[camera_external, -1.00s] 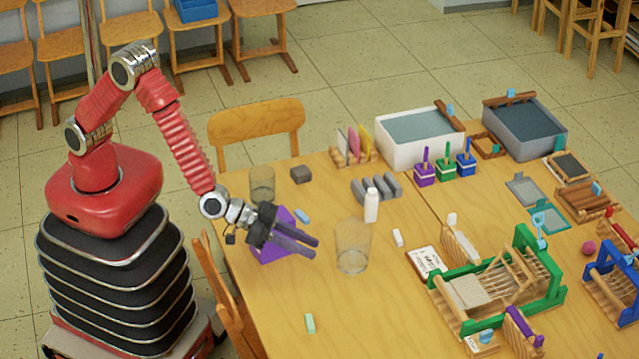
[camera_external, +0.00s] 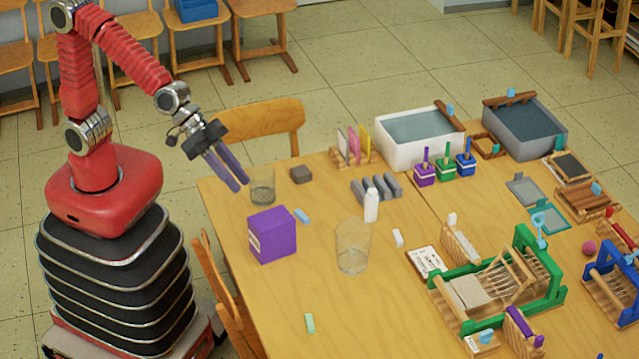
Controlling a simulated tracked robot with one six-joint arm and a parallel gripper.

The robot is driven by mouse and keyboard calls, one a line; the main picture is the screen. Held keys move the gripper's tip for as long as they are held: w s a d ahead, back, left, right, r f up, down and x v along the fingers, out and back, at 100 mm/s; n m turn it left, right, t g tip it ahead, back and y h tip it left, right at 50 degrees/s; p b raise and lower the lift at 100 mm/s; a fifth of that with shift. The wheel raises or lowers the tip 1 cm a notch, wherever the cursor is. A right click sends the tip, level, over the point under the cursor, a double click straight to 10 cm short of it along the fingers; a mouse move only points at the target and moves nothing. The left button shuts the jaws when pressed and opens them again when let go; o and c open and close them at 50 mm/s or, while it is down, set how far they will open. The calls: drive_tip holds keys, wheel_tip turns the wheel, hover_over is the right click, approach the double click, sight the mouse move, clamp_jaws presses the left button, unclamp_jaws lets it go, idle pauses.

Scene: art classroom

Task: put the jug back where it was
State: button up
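Two clear glass vessels stand upright on the table; I cannot tell which of them is the jug. The smaller glass vessel (camera_external: 262,189) is near the table's back left edge, with something greyish low inside it. The larger glass vessel (camera_external: 352,247) stands near the middle of the table and looks empty. My gripper (camera_external: 241,186) is raised at the left edge of the table, pointing down and to the right. Its two dark purplish fingers are apart with nothing between them. Their tips appear just left of the smaller vessel; whether they touch it is unclear.
A purple box (camera_external: 272,234) stands in front of the smaller vessel. A white bottle (camera_external: 371,206) and a grey ridged block (camera_external: 377,188) stand near the larger vessel. Trays and wooden frames crowd the right side. The table's front left is mostly clear.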

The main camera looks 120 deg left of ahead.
drive_tip(key=s+a+r+g, duration=0.1)
drive_tip(key=s+a+g, duration=0.1)
drive_tip(key=s, duration=1.1)
drive_tip(key=s+a+g+y, duration=0.1)
drive_tip(key=s+a, duration=0.3)
drive_tip(key=s, duration=1)
drive_tip(key=shift+s+a+r+g+y, duration=0.2)
drive_tip(key=shift+r+g+y, duration=0.1)
drive_tip(key=shift+r+g, duration=0.15)
drive_tip(key=shift+o, duration=1.3)
